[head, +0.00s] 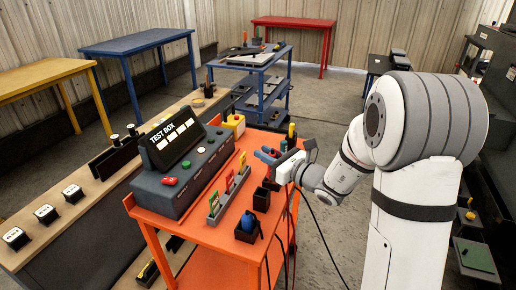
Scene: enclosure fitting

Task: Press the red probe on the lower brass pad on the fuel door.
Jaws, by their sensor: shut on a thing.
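My gripper (284,168) is over the right side of the orange cart and is seen from behind its wrist. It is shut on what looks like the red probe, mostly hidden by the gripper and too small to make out. A red lead (291,215) hangs below the gripper, beside dark cables. A black holder (262,201) on the cart below looks empty. Another black holder (247,234) has a blue-handled thing in it. I cannot make out the fuel door or its lower brass pad in this view.
The orange cart (205,232) carries a dark test box (176,150) and a grey rack (216,214) of coloured cards. A wooden bench (105,185) stands left. A blue shelf cart (256,62) stands behind. Dark fixtures line the right edge. The floor behind my arm is open.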

